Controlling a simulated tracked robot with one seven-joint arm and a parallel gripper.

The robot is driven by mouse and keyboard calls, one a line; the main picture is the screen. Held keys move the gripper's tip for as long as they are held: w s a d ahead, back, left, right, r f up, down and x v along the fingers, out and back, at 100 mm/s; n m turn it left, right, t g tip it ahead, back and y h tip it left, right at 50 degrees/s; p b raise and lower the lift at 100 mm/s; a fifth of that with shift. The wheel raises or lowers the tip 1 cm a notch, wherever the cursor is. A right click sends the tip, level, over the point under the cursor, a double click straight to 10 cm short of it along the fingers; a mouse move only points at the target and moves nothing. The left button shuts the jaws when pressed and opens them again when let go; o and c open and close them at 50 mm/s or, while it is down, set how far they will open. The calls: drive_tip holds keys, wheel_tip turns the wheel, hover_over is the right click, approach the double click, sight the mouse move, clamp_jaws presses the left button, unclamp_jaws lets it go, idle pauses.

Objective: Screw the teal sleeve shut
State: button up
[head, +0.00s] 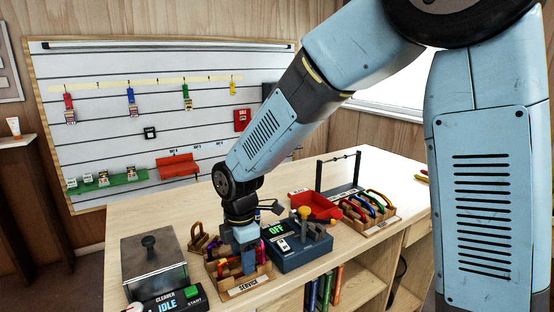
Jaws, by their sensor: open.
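I cannot make out the teal sleeve; it may be too small or hidden. The wooden tray marked SERVICE (252,284) stands at the front of the bench and holds several coloured pieces of gear, including red and purple ones. My gripper (247,268) points down at this tray, and its hand covers part of the contents. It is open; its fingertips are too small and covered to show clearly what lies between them.
A blue box reading OFF (303,258), with a yellow knob, stands close right of my gripper. A metal cleaner reading IDLE (150,264) stands left. A red tray (318,208), a rack (340,172) and a box of coloured carabiners (378,218) are farther right.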

drive_tip(key=shift+s+d, duration=0.55)
drive_tip(key=shift+s, duration=0.35)
idle(0.4)
drive_tip(key=shift+r, duration=1)
drive_tip(key=shift+r, duration=0.4)
drive_tip(key=shift+w, duration=0.15)
drive_tip(key=shift+w+a, duration=0.55)
drive_tip(key=shift+w, duration=0.3)
drive_tip(key=shift+f, duration=0.1)
